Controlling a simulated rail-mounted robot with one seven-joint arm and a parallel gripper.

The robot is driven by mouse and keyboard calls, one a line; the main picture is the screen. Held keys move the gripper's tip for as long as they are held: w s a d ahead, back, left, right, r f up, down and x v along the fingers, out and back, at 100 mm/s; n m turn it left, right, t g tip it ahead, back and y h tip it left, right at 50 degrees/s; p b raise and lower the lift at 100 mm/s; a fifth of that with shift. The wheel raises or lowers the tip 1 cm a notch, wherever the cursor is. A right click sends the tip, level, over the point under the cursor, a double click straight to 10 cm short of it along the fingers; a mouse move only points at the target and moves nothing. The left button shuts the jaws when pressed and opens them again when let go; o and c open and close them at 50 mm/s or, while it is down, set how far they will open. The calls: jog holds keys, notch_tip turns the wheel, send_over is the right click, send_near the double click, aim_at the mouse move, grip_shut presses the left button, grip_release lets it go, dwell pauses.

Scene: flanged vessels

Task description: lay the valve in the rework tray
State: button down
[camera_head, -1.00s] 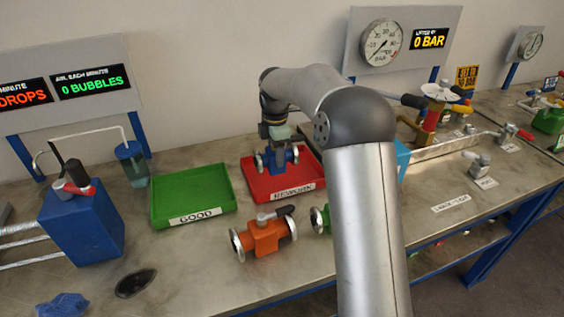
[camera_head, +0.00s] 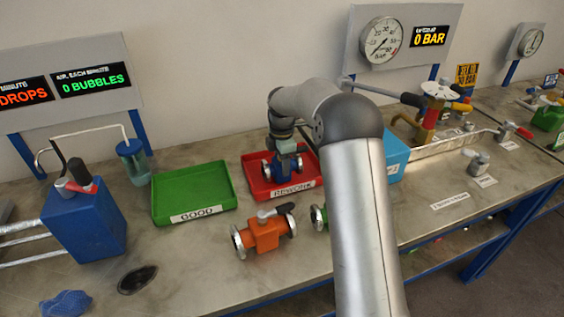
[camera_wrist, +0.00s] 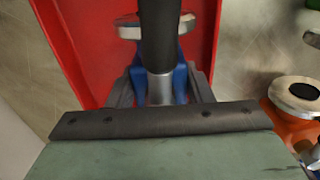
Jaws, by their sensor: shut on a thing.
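A blue valve (camera_head: 284,164) with silver flanges is at the red rework tray (camera_head: 256,184), over its floor. In the wrist view the valve (camera_wrist: 181,78) has a black lever handle running up the picture, above the red tray (camera_wrist: 88,40). My gripper (camera_head: 285,150) points down and is shut on the valve; its fingers (camera_wrist: 160,88) are on either side of the blue body. Whether the valve touches the tray floor cannot be told.
The empty green tray (camera_head: 193,190) labelled GOOD stands to the left. An orange valve (camera_head: 264,232) and a partly hidden green valve (camera_head: 318,217) stand in front of the red tray. A light blue box (camera_head: 396,158) is to its right.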

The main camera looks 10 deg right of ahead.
jog(key=c, duration=0.7)
grip_release()
jog(key=shift+f, duration=0.1)
notch_tip(320, 180, up, 12)
jog(key=shift+f, duration=0.15)
jog(key=shift+r, duration=0.3)
jog(key=s+f+m, duration=0.3)
jog(key=s+m, duration=0.6)
jog(key=s, duration=1.1)
jog(key=s+f+m, duration=0.3)
jog(key=s+m, duration=0.7)
jog(key=s, duration=1)
jog(key=shift+m, duration=0.3)
